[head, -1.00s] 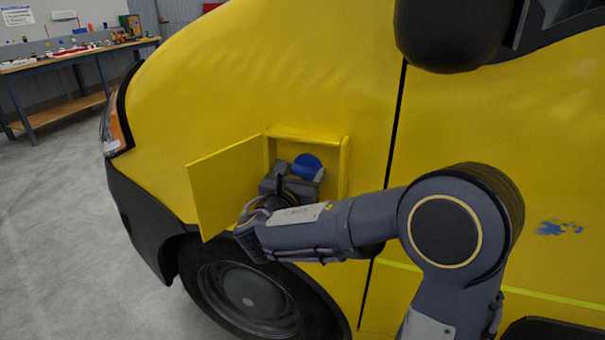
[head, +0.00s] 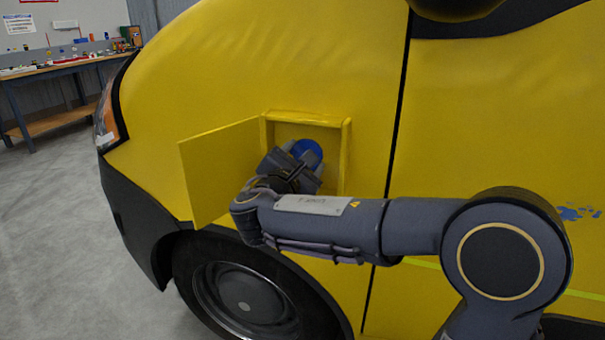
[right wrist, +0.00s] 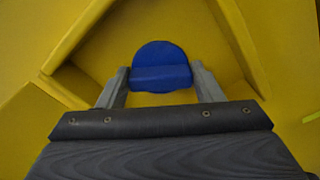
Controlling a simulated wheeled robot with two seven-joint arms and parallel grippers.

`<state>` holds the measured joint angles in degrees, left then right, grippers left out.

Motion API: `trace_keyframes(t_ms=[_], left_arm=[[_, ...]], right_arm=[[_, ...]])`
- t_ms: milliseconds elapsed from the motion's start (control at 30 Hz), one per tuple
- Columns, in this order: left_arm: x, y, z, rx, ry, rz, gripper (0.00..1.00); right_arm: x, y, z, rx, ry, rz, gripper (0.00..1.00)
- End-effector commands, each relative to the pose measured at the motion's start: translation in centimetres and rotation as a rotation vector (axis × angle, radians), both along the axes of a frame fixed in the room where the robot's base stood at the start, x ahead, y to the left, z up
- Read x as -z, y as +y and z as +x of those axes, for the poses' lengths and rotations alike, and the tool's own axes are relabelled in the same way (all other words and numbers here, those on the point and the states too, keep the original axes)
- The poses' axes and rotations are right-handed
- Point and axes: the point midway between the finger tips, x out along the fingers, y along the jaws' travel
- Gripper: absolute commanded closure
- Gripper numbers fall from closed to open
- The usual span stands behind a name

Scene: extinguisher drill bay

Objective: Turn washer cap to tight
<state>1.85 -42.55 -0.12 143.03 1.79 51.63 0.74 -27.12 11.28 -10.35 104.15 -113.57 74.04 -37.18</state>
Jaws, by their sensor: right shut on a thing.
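The washer cap is a round blue cap (head: 309,151) inside an open recess in the yellow van's side. It also shows in the right wrist view (right wrist: 160,55), with a raised grip bar across it. My right gripper (head: 303,158) reaches into the recess and is shut on the cap, with one finger at each end of the bar in the wrist view (right wrist: 160,78). The gripper hides part of the cap in the head view. My left gripper is not in view.
The yellow hatch door (head: 222,170) stands open at the left of the recess, close to my right wrist. The recess frame (head: 346,160) surrounds the gripper. The van's front wheel (head: 240,300) is below. A workbench (head: 60,72) stands far left.

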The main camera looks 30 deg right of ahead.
Motion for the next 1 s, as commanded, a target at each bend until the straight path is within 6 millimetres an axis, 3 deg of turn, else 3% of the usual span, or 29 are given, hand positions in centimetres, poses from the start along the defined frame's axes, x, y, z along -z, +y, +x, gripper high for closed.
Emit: trace_keyframes(t_ms=[33, 500, 1000], left_arm=[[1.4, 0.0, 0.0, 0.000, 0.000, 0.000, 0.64], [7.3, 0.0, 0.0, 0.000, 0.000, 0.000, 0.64], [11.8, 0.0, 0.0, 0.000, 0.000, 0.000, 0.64]], right_arm=[[0.7, 0.0, 0.0, 0.000, -0.036, 0.031, 0.63], [0.8, -0.1, -0.1, -0.001, -0.375, 0.321, 0.63], [0.8, -0.1, -0.1, 0.000, -0.668, 0.573, 0.63]])
